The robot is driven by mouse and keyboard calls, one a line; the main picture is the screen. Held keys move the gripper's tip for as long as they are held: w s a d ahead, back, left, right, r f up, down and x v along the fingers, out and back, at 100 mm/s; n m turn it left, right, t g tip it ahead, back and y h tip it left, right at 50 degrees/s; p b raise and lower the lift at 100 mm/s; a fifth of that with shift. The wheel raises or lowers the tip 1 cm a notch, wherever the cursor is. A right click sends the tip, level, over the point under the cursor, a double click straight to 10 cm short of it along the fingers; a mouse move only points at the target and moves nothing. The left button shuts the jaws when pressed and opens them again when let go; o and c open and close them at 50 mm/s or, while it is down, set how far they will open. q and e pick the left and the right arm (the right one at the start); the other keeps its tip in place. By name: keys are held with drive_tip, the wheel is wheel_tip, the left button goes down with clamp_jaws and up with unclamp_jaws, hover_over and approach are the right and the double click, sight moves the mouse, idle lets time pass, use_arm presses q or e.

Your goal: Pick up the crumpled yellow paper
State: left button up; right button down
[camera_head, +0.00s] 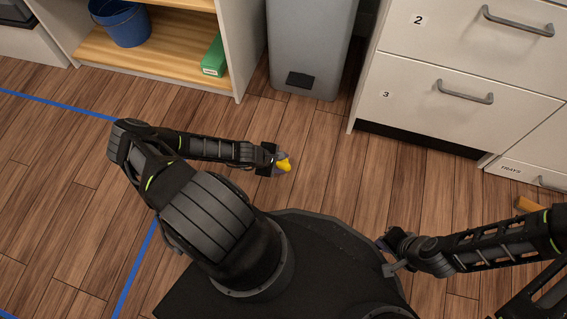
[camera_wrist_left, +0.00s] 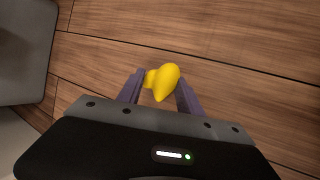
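The crumpled yellow paper (camera_head: 284,165) is a small bright yellow lump low over the wood floor, in the middle of the head view. My left gripper (camera_head: 281,165) has its two fingers on either side of it. In the left wrist view the yellow paper (camera_wrist_left: 163,82) sits between the fingertips of my left gripper (camera_wrist_left: 160,86), and both fingers appear to touch it. Whether its underside still touches the floor cannot be told. My right gripper (camera_head: 384,257) is far from the paper, beside my base at the right; its finger opening is unclear.
A grey pedal bin (camera_head: 312,45) stands behind the paper. An open shelf holds a blue bucket (camera_head: 122,22) and a green box (camera_head: 214,57). White drawers (camera_head: 450,85) stand at the right. Blue tape (camera_head: 60,105) marks the floor at the left. The floor around the paper is clear.

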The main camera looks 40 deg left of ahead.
sight(282, 162)
use_arm(q)
drive_tip(key=c, duration=0.4)
drive_tip(key=shift+r, duration=0.15)
wheel_tip(282, 162, up, 10)
drive_tip(key=p, duration=0.5)
drive_tip(key=o, duration=0.7)
clamp_jaws()
